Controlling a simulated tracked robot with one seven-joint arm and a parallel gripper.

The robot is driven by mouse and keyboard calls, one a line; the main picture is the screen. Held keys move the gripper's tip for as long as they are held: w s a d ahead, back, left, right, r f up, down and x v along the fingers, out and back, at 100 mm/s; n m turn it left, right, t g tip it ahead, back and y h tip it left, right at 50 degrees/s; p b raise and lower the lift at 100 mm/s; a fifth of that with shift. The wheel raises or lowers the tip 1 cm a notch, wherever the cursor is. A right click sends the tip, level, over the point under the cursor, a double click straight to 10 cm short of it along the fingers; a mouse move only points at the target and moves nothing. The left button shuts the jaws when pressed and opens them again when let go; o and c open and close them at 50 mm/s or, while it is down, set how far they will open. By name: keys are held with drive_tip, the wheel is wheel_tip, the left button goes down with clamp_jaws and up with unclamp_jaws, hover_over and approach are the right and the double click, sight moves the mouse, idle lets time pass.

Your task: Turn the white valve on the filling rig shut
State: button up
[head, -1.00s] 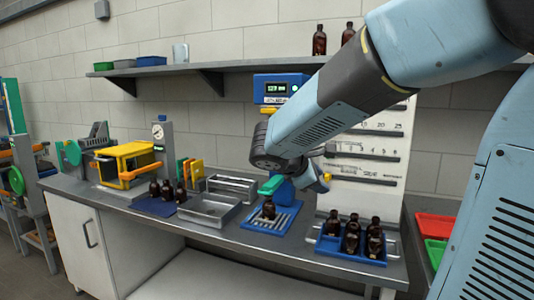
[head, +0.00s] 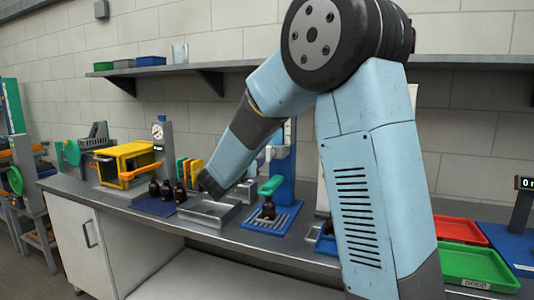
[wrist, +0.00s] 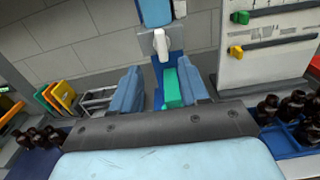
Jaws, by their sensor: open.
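The filling rig (head: 285,175) is a blue column on the bench with a green part (head: 270,186) over an amber bottle (head: 269,209). In the wrist view, the white valve (wrist: 161,44) is on the blue column, upright, above the green part (wrist: 172,88). My gripper (wrist: 160,74) is open, its two blue fingers spread left and right. The valve shows just beyond the fingertips, between them in the picture; I see no contact.
A metal tray (head: 207,214) and several amber bottles on a blue mat (head: 150,207) stand left of the rig. A bottle rack (wrist: 290,143) is at right, mostly behind my arm in the head view. A shelf (head: 150,71) runs above. Red (head: 460,230) and green (head: 475,265) trays lie farther right.

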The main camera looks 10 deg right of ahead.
sight(267, 151)
drive_tip(key=x, duration=1.1)
drive_tip(key=shift+w+d, duration=0.15)
drive_tip(key=shift+w, duration=0.05)
drive_tip(key=shift+c, duration=0.4)
drive_tip(key=c, duration=0.7)
